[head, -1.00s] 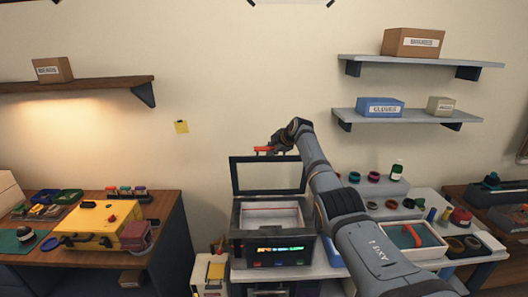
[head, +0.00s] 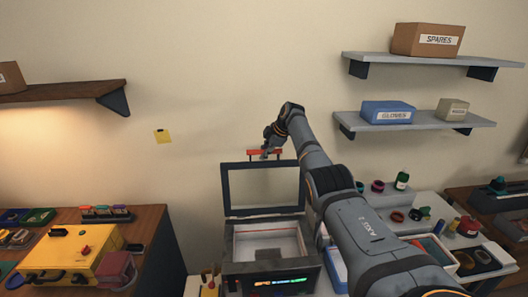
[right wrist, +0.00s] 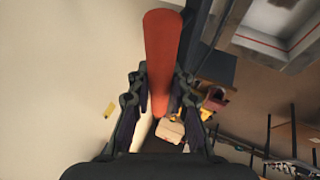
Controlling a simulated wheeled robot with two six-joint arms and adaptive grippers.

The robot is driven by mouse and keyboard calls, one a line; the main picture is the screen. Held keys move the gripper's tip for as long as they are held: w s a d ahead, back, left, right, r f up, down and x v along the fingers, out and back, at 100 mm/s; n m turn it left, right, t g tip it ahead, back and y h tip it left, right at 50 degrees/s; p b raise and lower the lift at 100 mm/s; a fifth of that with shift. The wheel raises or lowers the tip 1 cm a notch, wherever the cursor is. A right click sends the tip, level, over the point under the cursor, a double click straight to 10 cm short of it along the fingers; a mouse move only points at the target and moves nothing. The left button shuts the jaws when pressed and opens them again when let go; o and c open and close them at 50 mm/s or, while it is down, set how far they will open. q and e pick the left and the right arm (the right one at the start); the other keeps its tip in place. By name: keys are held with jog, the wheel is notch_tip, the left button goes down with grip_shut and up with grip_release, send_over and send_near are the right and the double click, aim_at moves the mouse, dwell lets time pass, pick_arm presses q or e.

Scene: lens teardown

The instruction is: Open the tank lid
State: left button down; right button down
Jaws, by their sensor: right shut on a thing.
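The tank (head: 270,266) is a dark grey box with a lit display on its front and a pale basin inside. Its lid (head: 226,190), a dark frame with a clear pane, stands raised, about upright, at the back. A red handle (head: 252,154) is on the lid's top edge. My right gripper (head: 268,153) is at this handle. In the right wrist view, my right gripper (right wrist: 159,100) is shut on the red handle (right wrist: 162,45). The open tank shows at the upper right there. My left gripper is not in view.
A yellow case (head: 60,262) sits on the wooden bench at left. Several jars and rings stand on the bench at right, beside my right arm. Shelves with boxes (head: 427,40) hang on the wall at upper right.

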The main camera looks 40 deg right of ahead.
jog(key=shift+r, duration=0.1)
jog(key=c, duration=1.2)
grip_release()
jog(key=shift+a, duration=0.1)
jog(key=shift+s+r, duration=0.25)
jog(key=shift+r, duration=0.15)
jog(key=v, duration=1.1)
jog(key=shift+s, duration=0.1)
